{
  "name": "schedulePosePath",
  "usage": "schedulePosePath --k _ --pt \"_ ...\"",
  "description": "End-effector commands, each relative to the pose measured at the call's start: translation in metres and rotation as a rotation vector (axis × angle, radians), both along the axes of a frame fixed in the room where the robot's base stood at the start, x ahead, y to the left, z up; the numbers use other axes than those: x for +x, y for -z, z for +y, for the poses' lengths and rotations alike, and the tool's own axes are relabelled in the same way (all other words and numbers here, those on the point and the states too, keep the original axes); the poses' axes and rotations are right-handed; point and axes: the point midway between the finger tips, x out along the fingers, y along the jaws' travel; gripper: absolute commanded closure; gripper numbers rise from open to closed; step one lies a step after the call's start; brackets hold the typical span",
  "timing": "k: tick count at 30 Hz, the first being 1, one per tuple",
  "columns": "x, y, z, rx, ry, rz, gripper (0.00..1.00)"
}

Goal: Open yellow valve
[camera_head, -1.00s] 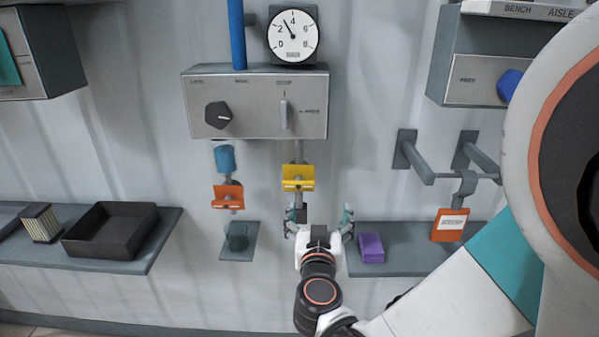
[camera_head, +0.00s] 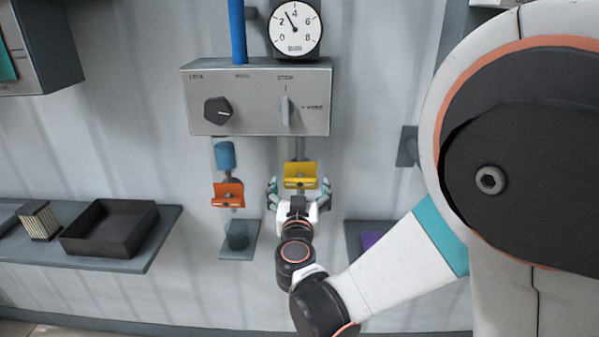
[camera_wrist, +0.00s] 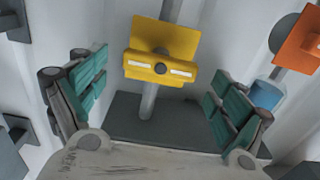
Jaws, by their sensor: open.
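The yellow valve (camera_head: 300,174) is a bent yellow plate handle on a vertical grey pipe below the grey control box. In the wrist view the yellow valve (camera_wrist: 160,60) is ahead of my gripper, centred between the fingers, with two pale strips and a dark bolt on its front. My gripper (camera_head: 299,190) is open, with one finger on each side of the valve and slightly below it. In the wrist view my gripper (camera_wrist: 158,92) has teal finger pads spread wide. No contact with the valve shows, and nothing is held.
An orange valve (camera_head: 228,194) hangs on the neighbouring pipe to the left, under a blue cylinder (camera_head: 225,155). The control box (camera_head: 258,98) with two knobs is above. A black tray (camera_head: 108,228) is at left; a purple block (camera_head: 371,239) is partly hidden by my arm at right.

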Motion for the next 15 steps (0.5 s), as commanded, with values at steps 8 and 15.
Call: schedulePosePath --k 8,15 --pt "0.03 0.0 -0.001 0.0 0.0 0.0 0.09" --pt "0.033 0.0 -0.001 0.0 0.0 0.0 0.09"
